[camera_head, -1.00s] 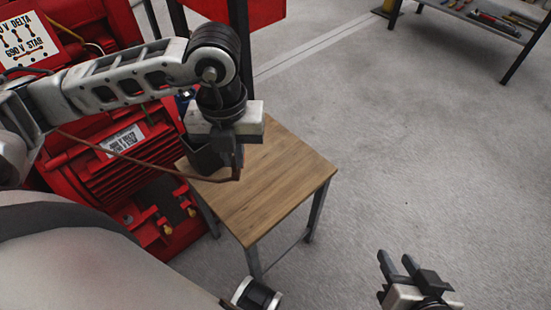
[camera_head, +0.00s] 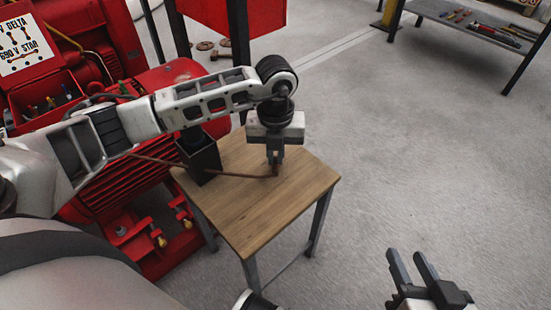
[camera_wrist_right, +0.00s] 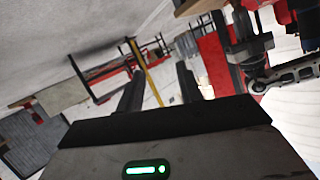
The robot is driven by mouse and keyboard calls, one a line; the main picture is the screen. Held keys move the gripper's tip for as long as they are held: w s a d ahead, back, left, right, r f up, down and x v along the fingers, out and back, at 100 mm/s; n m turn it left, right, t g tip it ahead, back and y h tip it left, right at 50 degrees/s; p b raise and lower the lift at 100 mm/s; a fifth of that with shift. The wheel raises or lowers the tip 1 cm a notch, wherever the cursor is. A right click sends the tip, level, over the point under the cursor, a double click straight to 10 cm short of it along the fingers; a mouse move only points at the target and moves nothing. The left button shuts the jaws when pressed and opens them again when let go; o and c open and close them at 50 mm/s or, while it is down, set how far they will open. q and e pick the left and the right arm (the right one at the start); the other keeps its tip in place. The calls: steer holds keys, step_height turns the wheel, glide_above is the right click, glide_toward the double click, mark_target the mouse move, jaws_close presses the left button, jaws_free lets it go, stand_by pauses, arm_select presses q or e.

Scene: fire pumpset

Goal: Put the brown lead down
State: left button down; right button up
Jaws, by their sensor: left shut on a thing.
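The brown lead (camera_head: 238,175) runs from the red motor side, past a dark box, across the wooden table to my left gripper. My left gripper (camera_head: 275,172) points down over the table's upper right part and is shut on the lead's end. The fingertips are at or just above the tabletop; I cannot tell if the lead touches it. The wooden table (camera_head: 250,220) is small with grey legs. My right gripper (camera_head: 412,265) is open and empty, off to the lower right over the floor. Its two fingers also show apart in the right wrist view (camera_wrist_right: 160,85).
A dark open-topped box (camera_head: 200,158) stands on the table's left back corner. The red motor (camera_head: 125,195) and its open terminal box are to the left. A shelf with tools (camera_head: 475,25) is at the far right. The table's front half is bare.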

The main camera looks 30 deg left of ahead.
arm_select(q)
steer(key=shift+f, duration=0.55)
steer(key=shift+r, duration=0.1)
steer(key=shift+f, duration=0.2)
steer(key=c, duration=1.5)
jaws_free()
steer(key=shift+c, duration=0.2)
arm_select(e)
steer(key=shift+s+a+r, duration=0.15)
steer(key=shift+s+r, duration=0.1)
steer(key=shift+r, duration=0.2)
